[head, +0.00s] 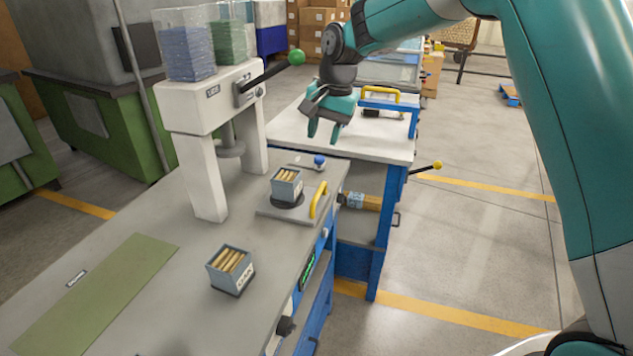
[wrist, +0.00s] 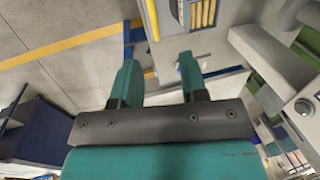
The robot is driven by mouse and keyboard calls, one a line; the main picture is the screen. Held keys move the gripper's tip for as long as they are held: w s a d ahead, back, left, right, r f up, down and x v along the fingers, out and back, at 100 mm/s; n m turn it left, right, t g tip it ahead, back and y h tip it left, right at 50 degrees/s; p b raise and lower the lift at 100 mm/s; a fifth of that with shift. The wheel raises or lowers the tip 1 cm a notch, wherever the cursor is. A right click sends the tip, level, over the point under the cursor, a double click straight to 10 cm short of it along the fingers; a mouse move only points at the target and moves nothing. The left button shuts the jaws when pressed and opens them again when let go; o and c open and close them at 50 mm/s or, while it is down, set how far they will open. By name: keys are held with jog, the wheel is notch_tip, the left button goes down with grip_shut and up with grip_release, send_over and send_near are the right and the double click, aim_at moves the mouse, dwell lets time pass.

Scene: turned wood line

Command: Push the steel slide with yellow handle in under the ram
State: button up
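The steel slide (head: 266,209) is a flat plate on the bench, standing out in front of the press. Its yellow handle (head: 319,200) is on the right end and also shows in the wrist view (wrist: 151,18). A grey box of wooden pegs (head: 287,184) sits on a dark round pad on the slide; it shows in the wrist view (wrist: 201,12). The ram (head: 231,148) hangs between the white press columns, left of and behind the slide. My gripper (head: 325,128) is open and empty, above and beyond the slide, apart from the handle.
A second peg box (head: 230,270) and a green mat (head: 95,292) lie on the near bench. A lever with a green ball (head: 296,57) juts from the press. A blue knob (head: 319,161) is behind the slide. A blue frame with another yellow handle (head: 380,94) stands behind my gripper.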

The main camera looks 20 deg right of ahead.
aim_at(318, 194)
jog(key=f, duration=0.5)
jog(key=w+f+p, duration=0.1)
jog(key=f, duration=0.4)
jog(key=f+p, duration=0.1)
jog(key=f, duration=0.3)
jog(key=shift+w+a+f, duration=0.15)
jog(key=shift+w+f, duration=0.1)
jog(key=shift+f, duration=0.15)
jog(key=shift+w+a+f, duration=0.1)
jog(key=shift+a+f, duration=0.05)
jog(key=shift+f, duration=0.55)
